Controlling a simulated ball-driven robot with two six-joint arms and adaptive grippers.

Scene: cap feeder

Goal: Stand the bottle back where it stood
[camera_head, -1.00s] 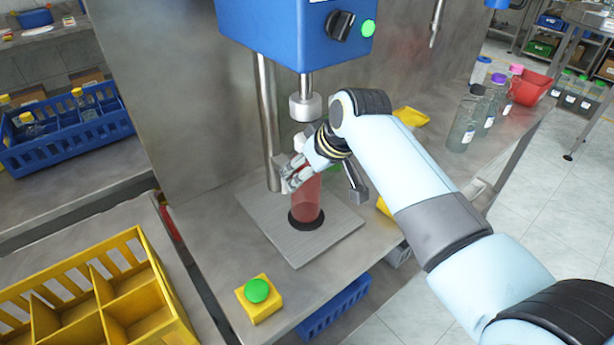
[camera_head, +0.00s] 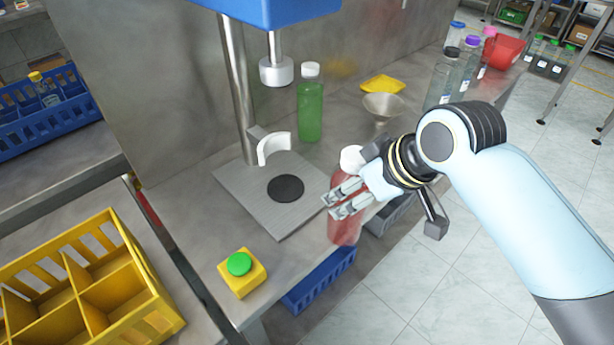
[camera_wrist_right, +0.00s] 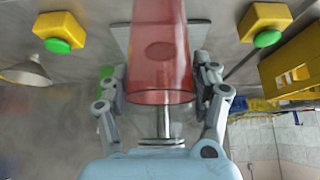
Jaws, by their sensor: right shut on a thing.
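My right gripper (camera_head: 342,207) is shut on a red bottle (camera_head: 345,232) with a white cap. The bottle is close to upright, to the right of the grey press plate (camera_head: 245,210), and overlaps the bench's front edge in the head view. In the right wrist view the red bottle (camera_wrist_right: 160,50) lies between both fingers of my right gripper (camera_wrist_right: 165,85). The black round disc (camera_head: 286,188) on the plate is bare, below the press head (camera_head: 276,70) and beside a white curved guide (camera_head: 274,147). My left gripper is not in view.
A green bottle (camera_head: 310,108) stands behind the plate, near a funnel (camera_head: 382,106) and a yellow tray (camera_head: 383,85). Several bottles and a red bin (camera_head: 505,52) stand at the back right. A green button on a yellow box (camera_head: 242,272) is at the front. A yellow crate (camera_head: 150,300) is left.

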